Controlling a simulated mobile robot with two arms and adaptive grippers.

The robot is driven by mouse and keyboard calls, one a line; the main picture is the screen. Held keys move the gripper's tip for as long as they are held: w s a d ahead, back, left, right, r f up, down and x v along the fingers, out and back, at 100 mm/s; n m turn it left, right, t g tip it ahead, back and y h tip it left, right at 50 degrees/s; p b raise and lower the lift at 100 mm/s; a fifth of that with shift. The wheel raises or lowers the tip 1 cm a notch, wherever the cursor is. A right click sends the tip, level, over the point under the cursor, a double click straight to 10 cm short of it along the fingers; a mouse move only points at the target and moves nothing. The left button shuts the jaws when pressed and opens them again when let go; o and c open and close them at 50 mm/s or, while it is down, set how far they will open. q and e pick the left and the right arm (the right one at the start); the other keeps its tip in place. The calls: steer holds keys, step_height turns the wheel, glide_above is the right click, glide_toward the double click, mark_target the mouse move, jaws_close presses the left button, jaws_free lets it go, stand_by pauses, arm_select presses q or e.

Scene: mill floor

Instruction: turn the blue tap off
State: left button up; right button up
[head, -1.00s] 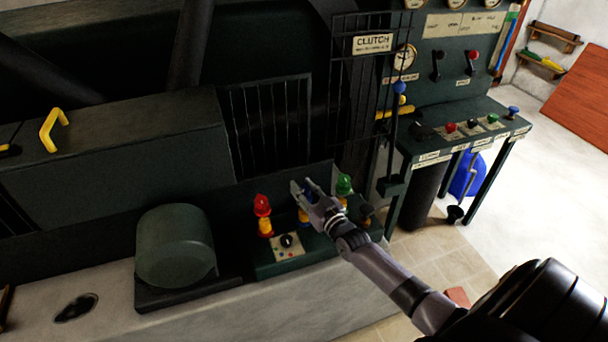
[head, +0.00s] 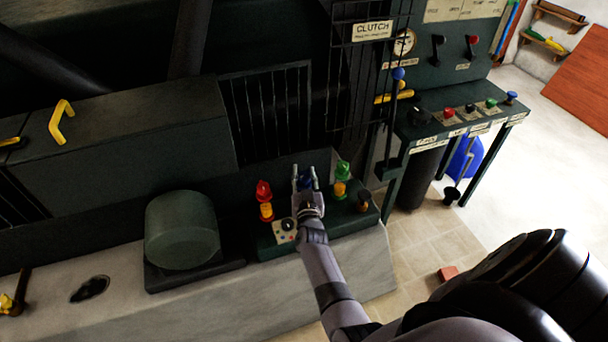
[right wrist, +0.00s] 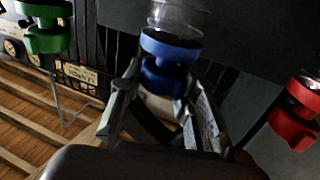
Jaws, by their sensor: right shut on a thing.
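The blue tap (head: 305,179) stands between the red and green ones on the dark green block, mostly hidden by my right gripper in the head view. In the right wrist view the blue tap (right wrist: 168,62) shows at the middle, with a clear glass part above it. My right gripper (head: 306,178) is shut on the blue tap, one finger on each side; the right wrist view shows its fingers (right wrist: 160,100) too. Where exactly the fingertips touch is partly hidden. My left gripper is not in view.
The red tap (head: 264,192) is close on the left and the green tap (head: 342,172) close on the right. A small panel with a black knob (head: 287,225) lies in front. A rounded dark green housing (head: 182,230) stands left. The barred guard (head: 268,110) rises behind.

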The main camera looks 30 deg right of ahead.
steer(key=o, duration=1.1)
steer(key=shift+o, duration=0.2)
